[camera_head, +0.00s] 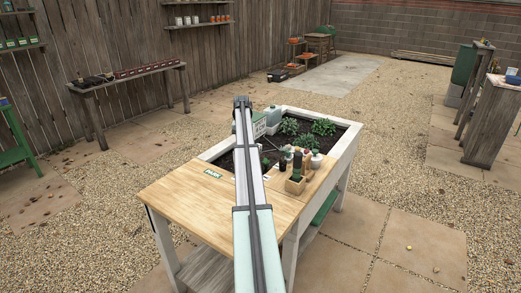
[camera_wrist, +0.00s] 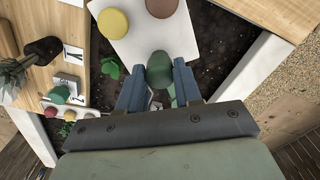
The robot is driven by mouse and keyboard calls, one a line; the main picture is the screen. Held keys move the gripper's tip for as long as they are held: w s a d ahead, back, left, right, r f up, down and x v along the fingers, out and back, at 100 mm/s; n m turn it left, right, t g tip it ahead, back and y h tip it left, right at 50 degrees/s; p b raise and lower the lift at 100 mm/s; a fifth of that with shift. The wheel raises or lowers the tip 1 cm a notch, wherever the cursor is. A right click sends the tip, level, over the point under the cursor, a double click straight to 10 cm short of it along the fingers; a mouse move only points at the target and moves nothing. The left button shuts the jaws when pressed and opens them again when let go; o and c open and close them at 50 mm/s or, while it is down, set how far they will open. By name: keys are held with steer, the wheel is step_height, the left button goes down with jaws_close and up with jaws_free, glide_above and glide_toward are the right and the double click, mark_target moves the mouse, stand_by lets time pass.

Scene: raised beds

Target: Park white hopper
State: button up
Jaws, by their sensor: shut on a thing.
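My gripper (camera_wrist: 159,76) has its blue fingers closed on either side of a rounded green knob (camera_wrist: 159,62). The knob is at the edge of a white panel (camera_wrist: 145,38), which also carries a yellow knob and a reddish-brown knob. I cannot tell for sure that this panel is the white hopper. In the head view my gripper (camera_head: 242,103) is over the far left part of the planter, beside a pale box (camera_head: 258,127) and a white block (camera_head: 273,114). A small label reading PARK (camera_head: 213,173) lies on the wooden worktop (camera_head: 185,197). My arm hides part of the bed.
The white-framed bed (camera_head: 346,147) holds dark soil and several green plants (camera_head: 323,127). A wooden caddy (camera_head: 295,185) with bottles stands at the worktop's right edge. The worktop left of my arm is largely clear. In the wrist view, small coloured knobs (camera_wrist: 60,95) sit lower left.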

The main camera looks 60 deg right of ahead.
steer(key=shift+w+a, duration=0.45)
steer(key=shift+w, duration=0.1)
steer(key=shift+w+a, duration=0.45)
steer(key=shift+w, duration=0.3)
steer(key=shift+w, duration=0.1)
steer(key=shift+w+a, duration=0.35)
steer(key=shift+w, duration=0.4)
steer(key=shift+w, duration=0.1)
